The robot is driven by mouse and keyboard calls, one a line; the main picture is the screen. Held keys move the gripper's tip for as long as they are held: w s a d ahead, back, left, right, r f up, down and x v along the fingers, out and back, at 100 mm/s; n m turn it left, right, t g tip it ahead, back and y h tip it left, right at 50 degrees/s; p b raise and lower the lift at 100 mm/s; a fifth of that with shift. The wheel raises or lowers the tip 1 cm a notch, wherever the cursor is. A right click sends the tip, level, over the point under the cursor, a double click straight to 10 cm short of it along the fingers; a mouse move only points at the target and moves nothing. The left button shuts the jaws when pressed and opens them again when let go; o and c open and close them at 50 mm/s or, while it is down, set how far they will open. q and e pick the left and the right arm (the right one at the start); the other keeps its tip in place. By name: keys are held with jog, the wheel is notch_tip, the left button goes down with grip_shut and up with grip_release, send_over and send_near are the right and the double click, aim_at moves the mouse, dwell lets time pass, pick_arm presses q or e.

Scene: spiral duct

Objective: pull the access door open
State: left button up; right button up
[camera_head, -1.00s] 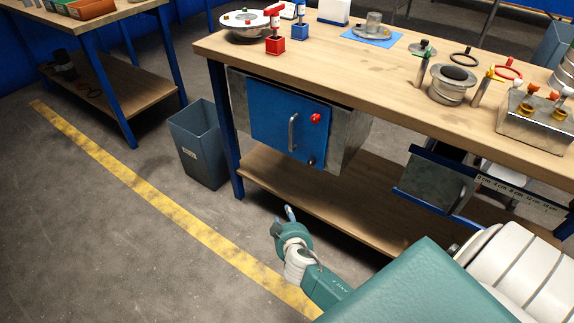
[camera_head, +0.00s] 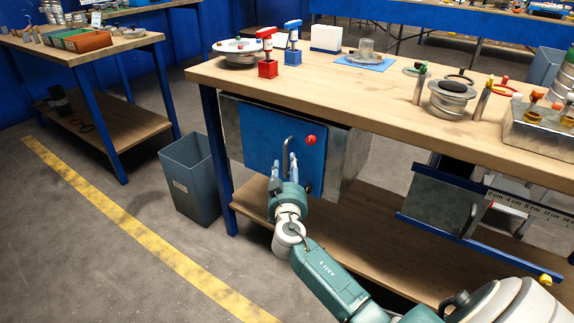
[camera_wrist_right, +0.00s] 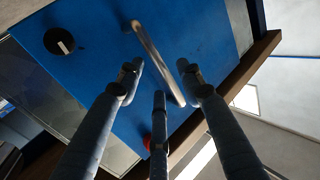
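The blue access door (camera_head: 262,135) is on the front of a grey metal duct box (camera_head: 345,160) under the workbench top, and looks shut. It carries a vertical metal handle (camera_head: 286,153), a red knob (camera_head: 310,140) and a dark round part low down. My right gripper (camera_head: 283,172) is in front of the door at the handle. In the right wrist view, the handle (camera_wrist_right: 158,60) runs between the spread fingers of the gripper (camera_wrist_right: 160,78), which is open. Whether any finger touches the handle is unclear. My left gripper is out of view.
The wooden workbench (camera_head: 225,75) carries stamps, flanges and tools above the box. Its blue leg (camera_head: 217,150) and a grey bin (camera_head: 192,180) stand to the left. A lower shelf (camera_head: 340,225) runs below. A second grey metal box (camera_head: 440,205) hangs to the right.

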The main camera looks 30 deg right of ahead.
jog(key=shift+x, duration=0.85)
grip_shut()
jog(key=shift+f, duration=0.1)
